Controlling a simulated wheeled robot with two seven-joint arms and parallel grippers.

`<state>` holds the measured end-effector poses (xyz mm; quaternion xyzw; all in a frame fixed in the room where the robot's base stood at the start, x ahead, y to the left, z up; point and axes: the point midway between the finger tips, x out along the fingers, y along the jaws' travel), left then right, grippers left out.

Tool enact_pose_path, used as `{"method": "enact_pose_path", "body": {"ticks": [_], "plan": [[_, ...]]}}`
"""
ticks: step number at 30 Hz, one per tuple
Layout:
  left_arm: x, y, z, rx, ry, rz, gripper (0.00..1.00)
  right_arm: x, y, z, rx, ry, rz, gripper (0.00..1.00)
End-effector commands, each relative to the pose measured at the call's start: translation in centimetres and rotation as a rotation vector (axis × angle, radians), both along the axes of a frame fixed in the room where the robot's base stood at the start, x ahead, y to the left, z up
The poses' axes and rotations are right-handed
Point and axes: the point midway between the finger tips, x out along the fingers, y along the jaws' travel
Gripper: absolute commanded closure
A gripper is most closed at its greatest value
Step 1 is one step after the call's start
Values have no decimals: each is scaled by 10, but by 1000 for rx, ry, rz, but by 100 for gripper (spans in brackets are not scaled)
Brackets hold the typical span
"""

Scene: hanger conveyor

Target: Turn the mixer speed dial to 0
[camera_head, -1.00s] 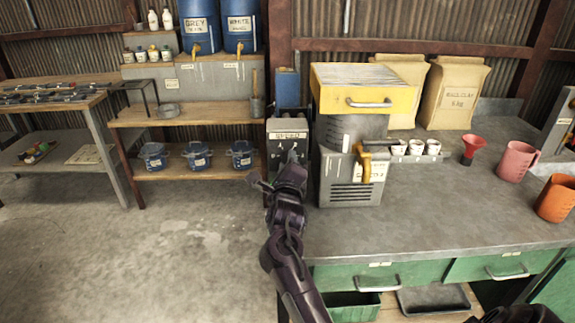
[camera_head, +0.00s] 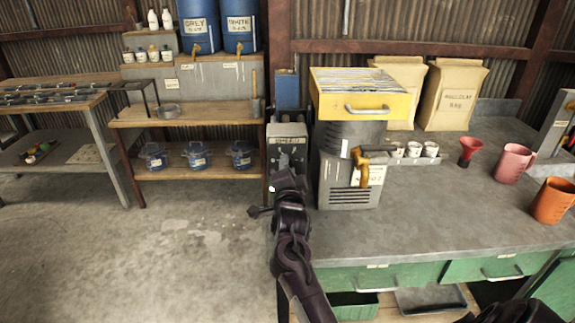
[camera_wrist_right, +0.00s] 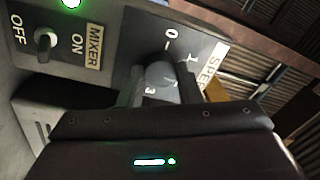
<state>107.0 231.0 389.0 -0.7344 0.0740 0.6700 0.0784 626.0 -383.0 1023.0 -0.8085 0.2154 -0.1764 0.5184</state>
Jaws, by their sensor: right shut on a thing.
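The mixer speed dial (camera_wrist_right: 163,72) is a dark round knob on a dark plate lettered with 0, 1 and 3 in the right wrist view. Part of the plate and the other marks are hidden, and I cannot tell which mark the dial points to. My right gripper (camera_wrist_right: 162,92) is shut on the dial, its fingers on either side of it. In the head view my right gripper (camera_head: 287,168) is at the front of the grey control box (camera_head: 287,134) and covers the dial. My left gripper is not in view.
The mixer toggle (camera_wrist_right: 45,40) between OFF and ON, below a lit green lamp (camera_wrist_right: 71,3), sits beside the dial plate. The grey machine with a yellow top (camera_head: 360,97) stands right of the control box. Open floor (camera_head: 150,250) lies to the left.

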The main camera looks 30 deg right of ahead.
Motion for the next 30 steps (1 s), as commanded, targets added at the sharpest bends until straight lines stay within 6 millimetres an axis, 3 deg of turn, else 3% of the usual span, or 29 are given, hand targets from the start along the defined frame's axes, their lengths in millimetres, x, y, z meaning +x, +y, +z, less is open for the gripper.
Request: {"method": "enact_pose_path", "body": {"ticks": [30], "plan": [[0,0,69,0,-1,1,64,0,-2,6,-828,503,0,91]]}}
